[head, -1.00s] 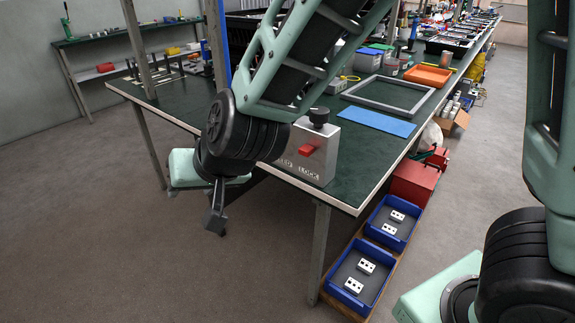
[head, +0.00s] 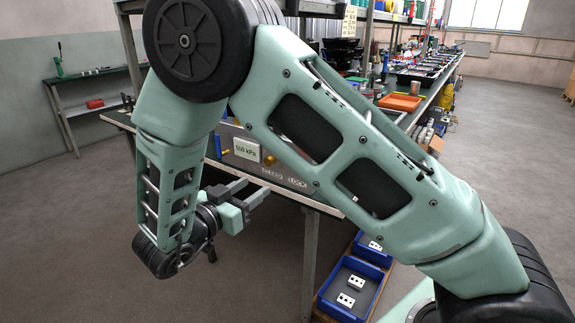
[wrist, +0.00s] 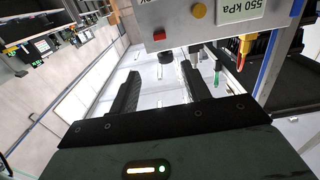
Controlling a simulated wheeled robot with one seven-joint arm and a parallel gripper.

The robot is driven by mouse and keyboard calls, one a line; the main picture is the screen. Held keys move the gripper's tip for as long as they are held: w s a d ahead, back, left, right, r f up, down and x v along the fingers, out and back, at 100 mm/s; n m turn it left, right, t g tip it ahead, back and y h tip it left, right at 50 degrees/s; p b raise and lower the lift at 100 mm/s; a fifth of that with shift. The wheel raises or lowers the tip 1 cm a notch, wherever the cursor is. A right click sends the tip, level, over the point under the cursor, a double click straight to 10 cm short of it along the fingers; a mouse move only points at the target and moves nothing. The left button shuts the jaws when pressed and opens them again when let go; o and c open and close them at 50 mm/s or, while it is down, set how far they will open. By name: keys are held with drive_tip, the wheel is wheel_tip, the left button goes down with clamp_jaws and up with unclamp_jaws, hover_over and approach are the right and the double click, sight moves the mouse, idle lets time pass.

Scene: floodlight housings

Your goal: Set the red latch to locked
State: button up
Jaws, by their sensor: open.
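The red latch (wrist: 159,36) shows in the wrist view as a small red block on the edge of a grey housing. In the head view my arm hides the latch; part of the grey housing (head: 225,157) shows, with lettering that reads partly as LOCK. My gripper (head: 257,188) is open and empty, low in front of the housing, its fingers pointing right. In the wrist view my gripper (wrist: 163,78) has its two dark fingers spread apart, with the latch beyond them and above the gap. I see no contact. Which way the latch is set cannot be told.
A 550 kPa label (head: 247,148) and a yellow knob (head: 270,158) are on the housing. Blue bins (head: 348,288) with white parts stand below the bench at right. An orange tray (head: 400,102) lies farther back. Open floor is at left.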

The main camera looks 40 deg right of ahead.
drive_tip(key=x, duration=1.6)
drive_tip(key=shift+d, duration=0.1)
